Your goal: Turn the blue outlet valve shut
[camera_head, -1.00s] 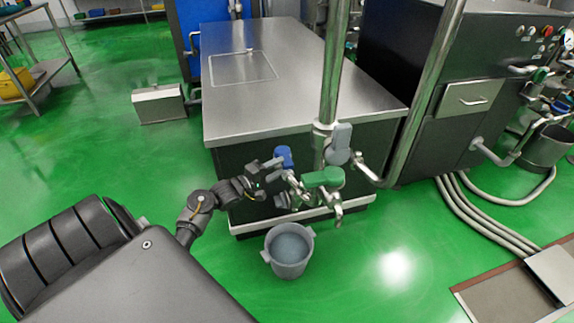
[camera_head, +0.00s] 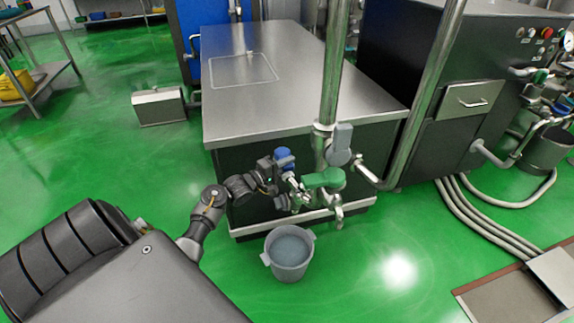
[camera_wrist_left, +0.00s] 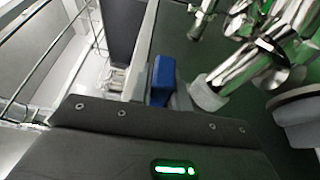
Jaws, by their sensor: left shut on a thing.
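The blue outlet valve (camera_head: 283,153) is on the pipework at the front of the steel-topped unit, left of the green valve handle (camera_head: 325,178). My left gripper (camera_head: 282,168) is at the blue valve, shut on its handle and covering part of it. In the left wrist view, the blue handle (camera_wrist_left: 163,78) shows just beyond the gripper body, beside steel pipe fittings (camera_wrist_left: 245,65). The exact contact of the fingers and the handle's angle are hard to make out. My right gripper is not in view.
A grey bucket (camera_head: 289,253) stands on the green floor below the valves. A grey valve handle (camera_head: 341,141) sits on the upright pipe (camera_head: 331,75) to the right. Hoses (camera_head: 490,215) lie on the floor at the right. The floor at left is open.

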